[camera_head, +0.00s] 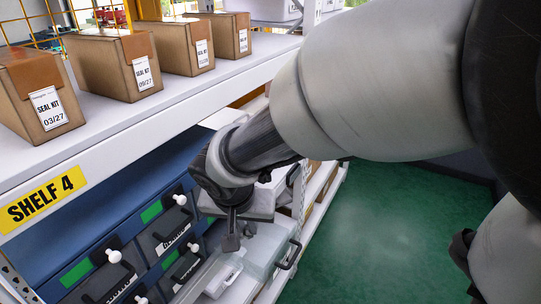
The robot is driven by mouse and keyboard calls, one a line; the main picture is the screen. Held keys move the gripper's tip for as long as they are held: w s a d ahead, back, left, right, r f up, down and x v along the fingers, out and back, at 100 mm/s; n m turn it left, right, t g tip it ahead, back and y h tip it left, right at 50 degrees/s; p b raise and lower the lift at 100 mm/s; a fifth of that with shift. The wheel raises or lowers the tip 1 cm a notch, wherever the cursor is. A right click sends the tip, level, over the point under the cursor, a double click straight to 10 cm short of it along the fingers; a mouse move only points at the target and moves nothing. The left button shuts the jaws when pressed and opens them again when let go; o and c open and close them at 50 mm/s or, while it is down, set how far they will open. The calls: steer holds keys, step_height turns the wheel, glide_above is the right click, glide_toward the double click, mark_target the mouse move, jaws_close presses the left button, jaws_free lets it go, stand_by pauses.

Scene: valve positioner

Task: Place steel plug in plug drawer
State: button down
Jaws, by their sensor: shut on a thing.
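My gripper (232,241) points down at the lower middle, over a pulled-out, pale grey drawer (268,246) with a dark handle on its right side. The jaws are shut on a small grey metal piece (249,229), which looks like the steel plug; the fingers hide much of it. It is above the drawer's inside, and I cannot tell whether it touches anything. A small whitish box-like shape (222,279) shows in the drawer. I cannot read a label on this drawer, so I cannot tell whether it is the plug drawer.
Closed dark drawers (108,277) with white knobs and green markers fill the blue cabinet (95,225) at the left. Above it, a white shelf (130,118) marked "SHELF 4" holds several brown seal kit boxes (120,64). Green floor (390,220) lies clear to the right.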

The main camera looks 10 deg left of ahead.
step_height(320, 180, down, 9)
steer(key=shift+r+b, duration=0.1)
steer(key=shift+b, duration=0.6)
steer(key=shift+f, duration=0.2)
steer(key=c, duration=2)
jaws_free()
steer(key=shift+r, duration=0.1)
steer(key=shift+r, duration=0.3)
steer(key=p+v, duration=0.2)
steer(key=v, duration=0.9)
steer(key=shift+t, duration=0.5)
steer(key=s+d+r, duration=0.2)
steer(key=d+r, duration=0.1)
steer(key=d, duration=0.5)
steer(key=s+d+r, duration=0.1)
steer(key=d+r, duration=0.3)
steer(key=d, duration=0.4)
steer(key=s+d+r, duration=0.2)
steer(key=d+r, duration=0.1)
steer(key=d, duration=0.5)
steer(key=shift+s+d+r, duration=0.2)
steer(key=shift+s+d, duration=0.1)
steer(key=shift+d, duration=0.1)
